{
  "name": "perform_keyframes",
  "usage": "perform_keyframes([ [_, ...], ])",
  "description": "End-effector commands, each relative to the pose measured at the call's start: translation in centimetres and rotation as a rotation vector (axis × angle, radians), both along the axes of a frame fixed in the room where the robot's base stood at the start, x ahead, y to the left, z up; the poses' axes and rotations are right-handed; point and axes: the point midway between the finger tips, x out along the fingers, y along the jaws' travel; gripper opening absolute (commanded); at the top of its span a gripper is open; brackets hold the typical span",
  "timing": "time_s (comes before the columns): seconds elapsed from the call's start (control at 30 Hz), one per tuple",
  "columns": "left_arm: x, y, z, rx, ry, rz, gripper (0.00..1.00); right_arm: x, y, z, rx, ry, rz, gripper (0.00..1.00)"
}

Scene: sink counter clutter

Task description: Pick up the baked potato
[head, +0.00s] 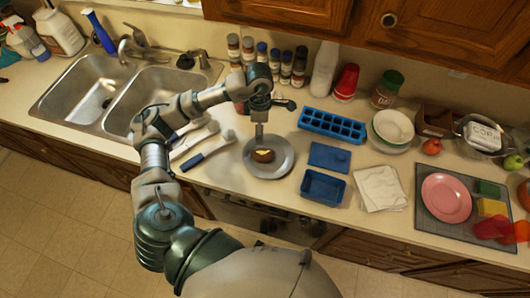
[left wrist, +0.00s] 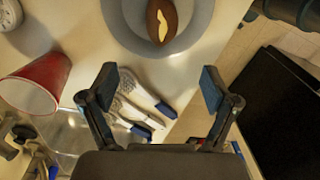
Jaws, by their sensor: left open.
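The baked potato (head: 263,156), brown with a pale yellow split on top, lies on a round grey plate (head: 283,165) on the counter. My left gripper (head: 259,142) is just above the potato in the head view, seen nearly edge-on. In the left wrist view its two fingers (left wrist: 160,88) are spread wide with nothing between them. There the potato (left wrist: 161,20) is at the top edge, partly cut off, on the plate (left wrist: 204,22), beyond the fingertips. My right gripper is in neither view.
White-and-blue brushes (head: 208,150) lie left of the plate, before the double sink (head: 160,87). A blue ice tray (head: 331,126), blue container (head: 323,187) and white cloth (head: 380,188) are to the right.

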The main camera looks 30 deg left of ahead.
Motion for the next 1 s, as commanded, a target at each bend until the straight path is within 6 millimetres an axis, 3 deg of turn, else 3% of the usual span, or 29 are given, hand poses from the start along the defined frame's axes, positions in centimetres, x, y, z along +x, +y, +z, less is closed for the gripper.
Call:
perform_keyframes([
  [0.3, -0.4, -0.3, -7.3, -0.003, 0.006, -0.001, 0.87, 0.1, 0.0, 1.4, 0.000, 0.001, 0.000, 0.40],
  [0.57, -0.5, -0.7, -9.6, -0.003, 0.003, -0.002, 0.87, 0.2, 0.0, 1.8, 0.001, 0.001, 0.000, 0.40],
  [0.83, -0.8, -1.1, -13.5, -0.006, 0.005, -0.002, 0.87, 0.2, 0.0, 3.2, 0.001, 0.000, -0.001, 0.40],
  [1.0, -0.8, -1.0, -14.5, -0.006, 0.001, -0.002, 0.87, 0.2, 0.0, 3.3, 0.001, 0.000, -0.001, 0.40],
])
